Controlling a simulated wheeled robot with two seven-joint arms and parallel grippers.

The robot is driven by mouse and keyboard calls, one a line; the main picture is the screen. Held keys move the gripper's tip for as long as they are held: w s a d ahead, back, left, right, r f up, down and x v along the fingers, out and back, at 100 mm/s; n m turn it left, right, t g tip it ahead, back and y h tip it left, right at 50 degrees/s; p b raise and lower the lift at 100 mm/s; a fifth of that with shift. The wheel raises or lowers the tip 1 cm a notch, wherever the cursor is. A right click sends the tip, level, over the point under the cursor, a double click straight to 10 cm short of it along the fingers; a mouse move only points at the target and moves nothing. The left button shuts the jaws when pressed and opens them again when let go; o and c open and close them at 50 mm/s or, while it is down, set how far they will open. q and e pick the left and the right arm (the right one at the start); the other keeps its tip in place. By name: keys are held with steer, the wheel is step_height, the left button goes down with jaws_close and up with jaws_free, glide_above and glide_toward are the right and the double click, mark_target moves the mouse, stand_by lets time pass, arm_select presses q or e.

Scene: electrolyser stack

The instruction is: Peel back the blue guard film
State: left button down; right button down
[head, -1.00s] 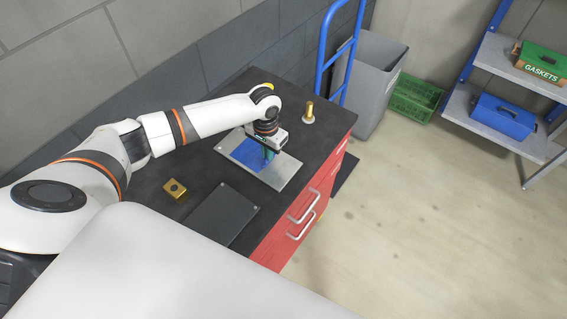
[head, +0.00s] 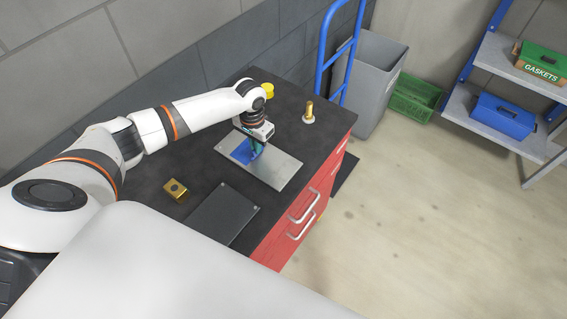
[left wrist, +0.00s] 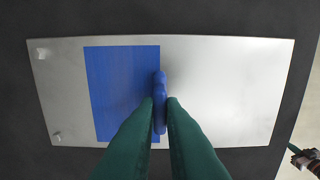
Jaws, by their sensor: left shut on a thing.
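The blue guard film (head: 240,151) lies on the left part of a flat silver metal plate (head: 280,172) on the black bench top. In the left wrist view, the film (left wrist: 118,95) covers a band left of the middle, and bare metal (left wrist: 225,95) shows to its right and at the far left. My left gripper (head: 256,151) is shut on the film's right edge; its green fingers in the left wrist view (left wrist: 160,103) pinch a raised blue fold there. My right gripper is not in view.
A brass block (head: 175,189) and a dark flat plate (head: 222,213) lie nearer on the bench. A brass post (head: 309,110) and a yellow item (head: 268,90) stand behind. A blue hand truck frame (head: 341,60) and grey bin (head: 378,85) stand beyond the bench.

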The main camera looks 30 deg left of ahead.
arm_select(q)
steer(key=shift+a, duration=0.15)
steer(key=shift+a, duration=0.4)
steer(key=shift+w+a, duration=0.1)
steer(key=shift+a, duration=0.6)
steer(key=shift+w+a, duration=0.2)
steer(key=shift+a, duration=0.85)
steer(key=shift+w+a+b, duration=0.15)
steer(key=shift+a+b, duration=0.2)
steer(key=shift+a, duration=0.9)
steer(key=c, duration=1.3)
jaws_free()
